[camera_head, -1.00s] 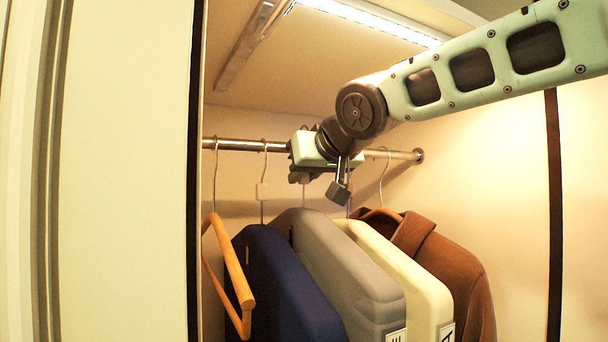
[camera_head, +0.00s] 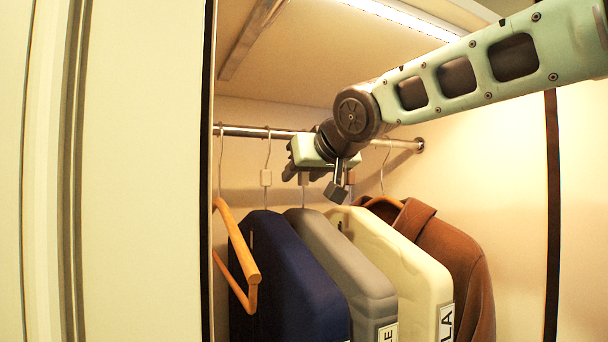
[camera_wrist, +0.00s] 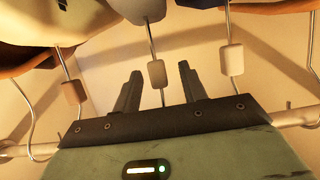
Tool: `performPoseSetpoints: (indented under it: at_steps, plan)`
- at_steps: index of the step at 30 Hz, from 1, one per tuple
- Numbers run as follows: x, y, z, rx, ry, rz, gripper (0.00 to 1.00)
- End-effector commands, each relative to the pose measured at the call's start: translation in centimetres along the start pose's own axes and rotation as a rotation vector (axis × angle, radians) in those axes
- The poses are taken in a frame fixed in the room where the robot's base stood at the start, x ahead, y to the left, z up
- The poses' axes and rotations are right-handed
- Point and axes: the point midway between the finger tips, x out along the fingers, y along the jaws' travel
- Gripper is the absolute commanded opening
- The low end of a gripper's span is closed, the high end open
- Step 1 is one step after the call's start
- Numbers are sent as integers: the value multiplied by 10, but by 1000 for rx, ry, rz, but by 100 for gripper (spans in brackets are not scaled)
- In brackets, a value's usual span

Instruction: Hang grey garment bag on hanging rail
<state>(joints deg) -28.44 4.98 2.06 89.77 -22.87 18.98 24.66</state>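The grey garment bag (camera_head: 345,255) hangs upright between a navy bag (camera_head: 285,270) and a cream bag (camera_head: 395,255). The hanging rail (camera_head: 262,132) crosses the cubby behind my gripper (camera_head: 298,165). In the wrist view, my gripper (camera_wrist: 158,90) is open, its two dark fingers on either side of the grey bag's hanger stem. A small block (camera_wrist: 157,73) on that stem sits between the fingers, with visible gaps to both. The grey bag's top (camera_wrist: 140,8) shows at the upper edge. My gripper hides the hook's upper end, so I cannot tell how it sits on the rail.
An empty wooden hanger (camera_head: 240,255) hangs at the left and a brown coat (camera_head: 450,245) at the right. The cubby's left panel (camera_head: 145,170) stands close beside the garments. A lit strip (camera_head: 400,18) runs along the ceiling.

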Motion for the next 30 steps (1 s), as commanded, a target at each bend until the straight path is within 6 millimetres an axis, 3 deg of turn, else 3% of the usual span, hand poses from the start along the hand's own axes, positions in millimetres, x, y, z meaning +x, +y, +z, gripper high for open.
performPoseSetpoints:
  at_steps: [7, 11, 14, 30]
  plan:
    - [1, 0, 4, 0, -9, 1, 42]
    - [-8, 0, 4, 1, -4, 1, 42]
    - [-23, 0, 4, 0, -2, 1, 42]
    - [-144, 0, 3, 0, 1, 0, 42]
